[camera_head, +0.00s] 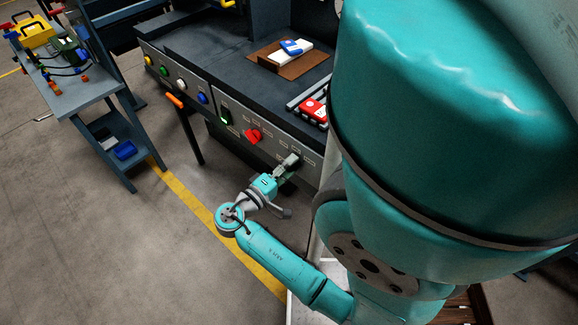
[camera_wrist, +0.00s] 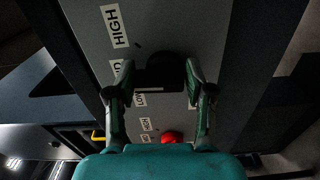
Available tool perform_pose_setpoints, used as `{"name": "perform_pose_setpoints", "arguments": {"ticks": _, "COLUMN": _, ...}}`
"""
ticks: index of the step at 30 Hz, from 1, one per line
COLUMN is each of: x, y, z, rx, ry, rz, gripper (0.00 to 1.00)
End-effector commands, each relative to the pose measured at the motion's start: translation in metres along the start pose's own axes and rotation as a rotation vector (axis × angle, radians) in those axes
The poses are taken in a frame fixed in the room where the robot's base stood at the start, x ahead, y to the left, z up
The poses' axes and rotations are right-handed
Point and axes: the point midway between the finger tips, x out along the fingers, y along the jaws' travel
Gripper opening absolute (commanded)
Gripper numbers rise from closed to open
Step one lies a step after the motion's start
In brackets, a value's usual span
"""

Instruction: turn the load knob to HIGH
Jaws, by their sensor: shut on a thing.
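The load knob (camera_wrist: 160,72) is a black knob on the grey front panel (camera_wrist: 185,25) of the press. My gripper (camera_wrist: 160,80) is shut on it, with one finger on each side. A pale line shows on the knob between the fingers; which label it points to is hard to tell. A HIGH label (camera_wrist: 113,26) shows at the upper left. A LOW label (camera_wrist: 140,98) shows beside the left finger, and a partly hidden label (camera_wrist: 117,66) lies between them. In the head view my gripper (camera_head: 290,163) reaches the right part of the panel, where it mostly hides the knob.
An orange handle (camera_head: 175,100) sticks out farther left. A side table (camera_head: 75,98) with tools stands at the upper left. The floor in front is clear.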

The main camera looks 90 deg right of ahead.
Motion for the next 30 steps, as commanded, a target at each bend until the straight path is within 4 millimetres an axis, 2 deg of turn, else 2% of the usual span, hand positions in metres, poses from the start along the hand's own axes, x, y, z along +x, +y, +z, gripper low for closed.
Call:
{"name": "perform_pose_setpoints", "arguments": {"ticks": 18, "x": -0.0001, "y": 0.0011, "z": 0.0014, "rx": 0.570, "ry": 0.003, "rz": 0.006, "gripper": 0.18}}
{"name": "perform_pose_setpoints", "arguments": {"ticks": 30, "x": 0.0000, "y": -0.0006, "z": 0.0024, "rx": 0.779, "ry": 0.002, "rz": 0.006, "gripper": 0.18}}
